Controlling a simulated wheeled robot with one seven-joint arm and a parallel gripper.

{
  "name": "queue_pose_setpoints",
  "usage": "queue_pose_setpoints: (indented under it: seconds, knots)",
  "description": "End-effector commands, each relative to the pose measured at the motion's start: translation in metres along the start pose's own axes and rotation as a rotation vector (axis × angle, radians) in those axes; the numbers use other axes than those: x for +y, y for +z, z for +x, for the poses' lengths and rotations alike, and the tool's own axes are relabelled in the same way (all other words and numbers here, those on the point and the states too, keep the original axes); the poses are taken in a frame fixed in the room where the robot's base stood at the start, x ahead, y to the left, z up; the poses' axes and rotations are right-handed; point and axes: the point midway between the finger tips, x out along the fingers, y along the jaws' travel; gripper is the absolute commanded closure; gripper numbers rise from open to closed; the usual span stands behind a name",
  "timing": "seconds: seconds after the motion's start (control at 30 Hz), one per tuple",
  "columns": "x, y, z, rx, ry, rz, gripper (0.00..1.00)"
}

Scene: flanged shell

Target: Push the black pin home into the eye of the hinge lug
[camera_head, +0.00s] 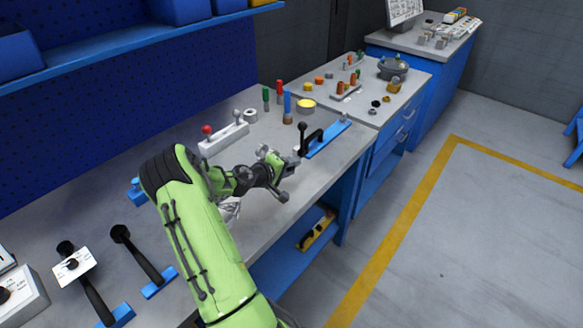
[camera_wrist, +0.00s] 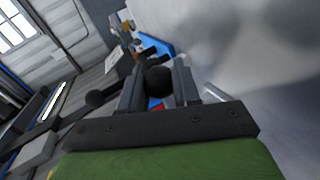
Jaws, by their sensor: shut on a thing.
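My gripper (camera_head: 292,164) reaches over the bench at the near end of a blue fixture (camera_head: 330,136) with black upright parts. In the wrist view my gripper (camera_wrist: 160,88) has its two grey fingers on either side of a dark, round-ended piece, which I take to be the black pin (camera_wrist: 159,80). The fingers are shut on it. In the head view the pin cannot be made out at the gripper. The eye of the hinge lug cannot be made out in either view, so I cannot tell how the pin stands to it.
A black ball-topped lever (camera_head: 302,128) and a black arched handle (camera_head: 313,139) stand on the blue fixture close to my gripper. A grey block with a red knob (camera_head: 207,130) stands behind to the left. Upright coloured handles (camera_head: 287,103) stand behind the fixture.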

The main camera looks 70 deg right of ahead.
Motion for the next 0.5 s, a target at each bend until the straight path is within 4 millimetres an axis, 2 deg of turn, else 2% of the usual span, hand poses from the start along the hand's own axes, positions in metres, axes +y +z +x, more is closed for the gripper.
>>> queue_pose_setpoints:
  seconds: [0.5]
  knots:
    - [-0.002, -0.013, 0.0, 0.0, 0.001, 0.001, 1.0]
